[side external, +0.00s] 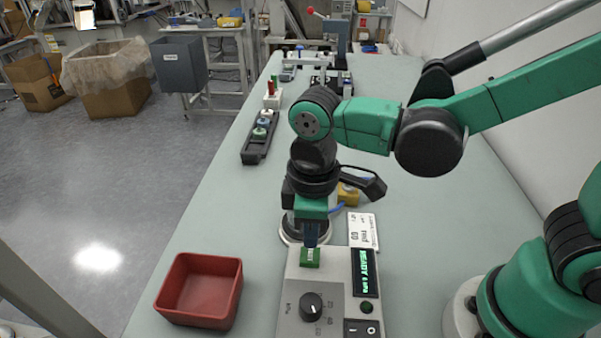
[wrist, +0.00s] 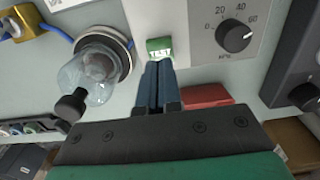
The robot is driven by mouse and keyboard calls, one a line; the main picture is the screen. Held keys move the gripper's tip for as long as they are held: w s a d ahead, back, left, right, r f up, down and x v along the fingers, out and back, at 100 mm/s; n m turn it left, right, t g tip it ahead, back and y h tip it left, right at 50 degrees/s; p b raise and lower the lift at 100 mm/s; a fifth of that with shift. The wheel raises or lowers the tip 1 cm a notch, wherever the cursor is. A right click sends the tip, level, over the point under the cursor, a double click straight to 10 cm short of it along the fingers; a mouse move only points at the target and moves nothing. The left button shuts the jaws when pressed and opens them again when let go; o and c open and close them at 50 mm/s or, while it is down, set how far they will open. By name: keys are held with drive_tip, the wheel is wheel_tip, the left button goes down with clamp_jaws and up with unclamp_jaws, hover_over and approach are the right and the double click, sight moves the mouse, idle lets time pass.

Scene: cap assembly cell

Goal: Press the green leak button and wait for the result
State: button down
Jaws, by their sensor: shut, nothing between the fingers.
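The green button (side external: 310,258), marked TEST, is on the top of a pale tester box (side external: 291,290); it also shows in the wrist view (wrist: 160,47). My gripper (side external: 311,240) is shut and empty, its fingertips right at the button's edge in the side view. In the wrist view the blue fingertips (wrist: 158,66) end just below the button; I cannot tell whether they touch it. The green display (side external: 365,272) on the box reads READY and a smaller value. A clear bottle with a dark cap (wrist: 88,80) sits on a round fixture left of the fingers in the wrist view.
A dial (side external: 312,307) and a power switch (side external: 361,328) are on the box. A red tray (side external: 201,290) stands left of it. A white card (side external: 363,231) lies behind it. A black rack (side external: 261,137) of caps is farther back. The bench between tray and rack is clear.

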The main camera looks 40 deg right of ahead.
sight(310, 254)
drive_tip(key=shift+f, duration=1.3)
drive_tip(key=shift+f, duration=0.9)
drive_tip(key=shift+r, duration=0.15)
wheel_tip(310, 254, up, 14)
drive_tip(key=w+d+f+m+t, duration=0.1)
drive_tip(key=d+f+m+t, duration=0.3)
drive_tip(key=d+m+t, duration=0.3)
drive_tip(key=d+m, duration=0.2)
drive_tip(key=d, duration=0.3)
drive_tip(key=shift+w+d+f, duration=0.2)
drive_tip(key=shift+w, duration=0.2)
idle(1.3)
